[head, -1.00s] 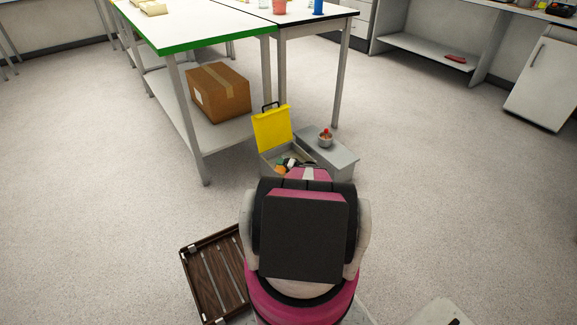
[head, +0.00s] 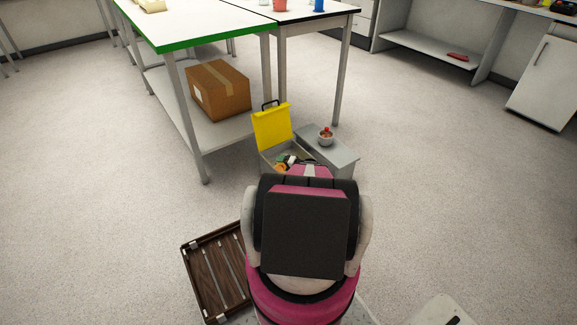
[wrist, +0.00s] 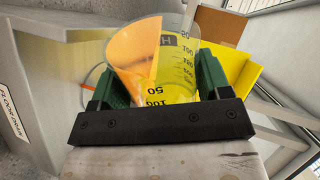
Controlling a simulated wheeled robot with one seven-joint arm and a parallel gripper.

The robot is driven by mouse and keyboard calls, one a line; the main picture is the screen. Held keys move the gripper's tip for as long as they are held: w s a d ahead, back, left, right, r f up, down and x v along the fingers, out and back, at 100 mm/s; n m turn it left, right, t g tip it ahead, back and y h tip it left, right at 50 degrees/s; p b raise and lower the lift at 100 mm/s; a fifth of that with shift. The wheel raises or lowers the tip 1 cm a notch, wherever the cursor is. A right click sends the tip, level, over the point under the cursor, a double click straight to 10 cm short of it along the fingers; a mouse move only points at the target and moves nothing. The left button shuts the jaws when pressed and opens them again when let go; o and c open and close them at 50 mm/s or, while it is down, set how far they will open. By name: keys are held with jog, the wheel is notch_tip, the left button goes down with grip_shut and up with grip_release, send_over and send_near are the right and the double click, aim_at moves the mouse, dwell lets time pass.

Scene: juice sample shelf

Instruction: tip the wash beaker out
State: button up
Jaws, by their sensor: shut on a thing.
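The beaker (wrist: 152,62) is clear with black volume marks and shows in the wrist view. It sits between the green fingers of my gripper (wrist: 155,84), which is shut on it. Orange and yellow show in or through its wall; I cannot tell whether that is liquid or background. The wide end points toward the top of the wrist view. I cannot tell its true tilt. In the head view my arm hides the gripper and the beaker.
A toolbox with a raised yellow lid (head: 271,127) stands beside a grey box (head: 341,156) carrying a small bowl (head: 326,137). A cardboard box (head: 219,88) sits on the table's lower shelf. A brown slatted tray (head: 213,270) lies left. A label (wrist: 12,112) reads "FLOOR DRAIN".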

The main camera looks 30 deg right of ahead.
jog(key=shift+w+d+r+m, duration=0.3)
jog(key=shift+d+r+m, duration=0.05)
jog(key=shift+m, duration=0.05)
dwell(0.7)
